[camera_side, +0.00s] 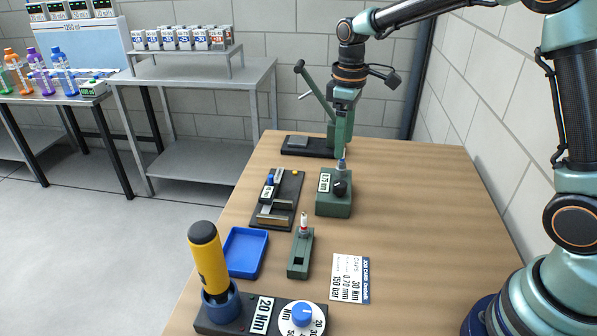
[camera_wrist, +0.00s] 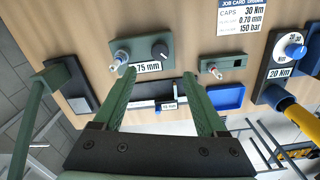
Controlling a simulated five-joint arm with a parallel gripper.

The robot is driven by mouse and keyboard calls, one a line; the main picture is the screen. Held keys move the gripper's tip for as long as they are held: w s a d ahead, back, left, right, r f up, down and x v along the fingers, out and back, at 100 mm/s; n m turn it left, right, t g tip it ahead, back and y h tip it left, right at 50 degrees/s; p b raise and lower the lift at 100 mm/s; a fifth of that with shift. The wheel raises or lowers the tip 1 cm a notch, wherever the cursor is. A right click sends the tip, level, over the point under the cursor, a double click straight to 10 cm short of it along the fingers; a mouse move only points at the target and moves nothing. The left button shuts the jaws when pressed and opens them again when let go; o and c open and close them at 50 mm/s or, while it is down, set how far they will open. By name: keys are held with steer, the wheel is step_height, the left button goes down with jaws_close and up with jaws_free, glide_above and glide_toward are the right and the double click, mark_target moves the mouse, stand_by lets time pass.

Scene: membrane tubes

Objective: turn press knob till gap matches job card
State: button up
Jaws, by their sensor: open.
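The green press box (camera_side: 333,206) stands mid-bench with a black knob (camera_side: 340,188) on it; the knob also shows in the wrist view (camera_wrist: 159,51). Its white label (camera_wrist: 149,67) shows "75 mm" in the wrist view, the first digits partly hidden by my left finger. A small capped tube (camera_wrist: 121,57) stands at the box's left end in the wrist view. The job card (camera_wrist: 240,16) lists 30 Nm, 0.70 mm and 150 bar; it lies flat on the bench (camera_side: 350,278). My gripper (camera_wrist: 159,74) is open and empty, pointing down above the press box, apart from the knob.
A caliper-like gauge (camera_side: 276,199), blue tray (camera_side: 245,253) and green holder with a tube (camera_side: 301,254) lie nearer. A yellow-handled driver (camera_side: 209,258) stands by a blue dial knob (camera_side: 302,313). A lever device (camera_side: 308,146) is at the back. Bench right of the card is clear.

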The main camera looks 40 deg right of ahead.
mark_target(340, 183)
step_height(340, 183, down, 11)
steer(key=shift+f, duration=0.15)
steer(key=shift+c, duration=0.3)
jaws_close()
steer(key=shift+m, duration=1.3)
steer(key=shift+o, duration=0.3)
jaws_free()
